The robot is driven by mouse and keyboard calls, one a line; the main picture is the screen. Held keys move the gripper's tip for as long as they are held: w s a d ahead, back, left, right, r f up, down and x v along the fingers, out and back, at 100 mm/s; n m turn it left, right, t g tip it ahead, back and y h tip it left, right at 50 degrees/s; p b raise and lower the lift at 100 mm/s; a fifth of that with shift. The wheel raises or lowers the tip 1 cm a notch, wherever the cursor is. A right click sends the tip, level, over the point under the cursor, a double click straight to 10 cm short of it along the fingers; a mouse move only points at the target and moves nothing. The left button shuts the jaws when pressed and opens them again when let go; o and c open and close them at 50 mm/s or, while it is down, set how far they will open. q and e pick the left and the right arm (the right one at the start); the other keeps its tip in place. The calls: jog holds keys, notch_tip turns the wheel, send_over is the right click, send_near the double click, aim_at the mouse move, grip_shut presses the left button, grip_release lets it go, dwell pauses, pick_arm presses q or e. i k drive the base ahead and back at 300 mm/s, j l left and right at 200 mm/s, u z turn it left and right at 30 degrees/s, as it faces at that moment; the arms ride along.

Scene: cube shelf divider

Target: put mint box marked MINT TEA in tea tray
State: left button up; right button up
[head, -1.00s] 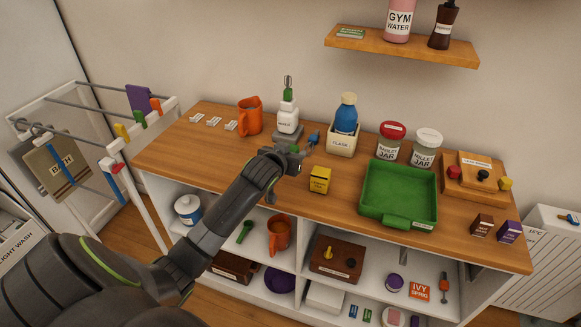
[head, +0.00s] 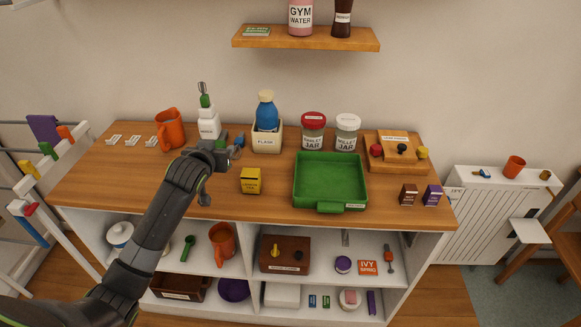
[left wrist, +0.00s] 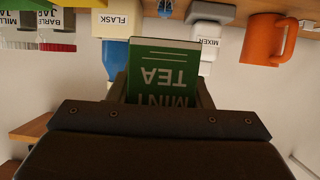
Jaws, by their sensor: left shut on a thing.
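The green mint box marked MINT TEA (left wrist: 162,72) is between the fingers of my left gripper (left wrist: 162,100) in the left wrist view, its lettering upside down there. In the head view my left gripper (head: 222,147) is shut over the tabletop, in front of the white mixer. The box is mostly hidden there by the gripper. A green tray (head: 329,206) lies on the tabletop to the right of the gripper and looks empty. Its small label is too small to read. My right gripper is not in view.
A yellow box (head: 251,180) stands between my left gripper and the tray. A flask in a holder (head: 266,141), two jars (head: 313,140) and a wooden board with knobs (head: 398,147) stand behind. Two small boxes (head: 409,195) stand right of the tray.

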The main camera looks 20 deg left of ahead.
aim_at(329, 191)
jog(key=i+l, duration=0.1)
jog(key=l, duration=0.35)
jog(key=i+l, duration=0.1)
jog(key=l, duration=0.4)
jog(key=i+l, duration=0.15)
jog(key=l, duration=0.3)
